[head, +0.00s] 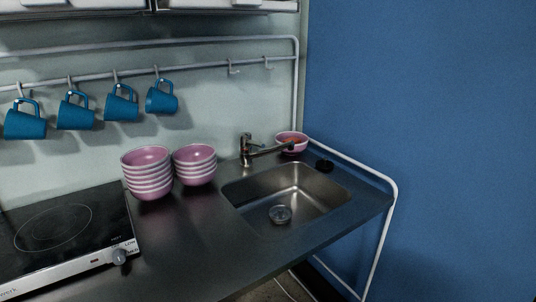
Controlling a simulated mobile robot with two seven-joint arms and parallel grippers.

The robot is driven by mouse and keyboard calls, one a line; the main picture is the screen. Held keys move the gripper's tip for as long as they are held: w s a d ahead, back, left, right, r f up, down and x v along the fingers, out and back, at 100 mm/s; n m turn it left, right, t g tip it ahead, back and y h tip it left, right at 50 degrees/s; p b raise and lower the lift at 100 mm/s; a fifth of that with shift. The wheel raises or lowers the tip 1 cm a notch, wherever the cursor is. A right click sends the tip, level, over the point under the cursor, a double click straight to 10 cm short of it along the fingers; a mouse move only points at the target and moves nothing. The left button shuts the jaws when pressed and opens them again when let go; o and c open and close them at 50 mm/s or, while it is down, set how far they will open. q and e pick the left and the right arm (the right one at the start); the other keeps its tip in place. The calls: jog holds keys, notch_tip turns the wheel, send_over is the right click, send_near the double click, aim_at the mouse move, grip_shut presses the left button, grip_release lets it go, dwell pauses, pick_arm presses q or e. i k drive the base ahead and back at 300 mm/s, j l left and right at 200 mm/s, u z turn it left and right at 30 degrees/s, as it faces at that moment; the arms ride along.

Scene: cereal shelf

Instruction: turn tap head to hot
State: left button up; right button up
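The metal tap (246,152) stands on the counter behind the sink. Its spout reaches to the right, toward a pink bowl at the back corner. The tap head is the short upright part at the top of its body; it is too small in the picture to tell which way it is turned. Neither of my grippers shows in the head view.
The steel sink (322,204) is empty. Two stacks of pink bowls, a left one (148,181) and a right one (195,170), stand left of the tap. A hob (58,226) is at the left. Several blue mugs (122,104) hang above. A white rail (372,176) bounds the right end.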

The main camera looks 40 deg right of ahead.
aim_at(243, 136)
jog(key=z, duration=0.95)
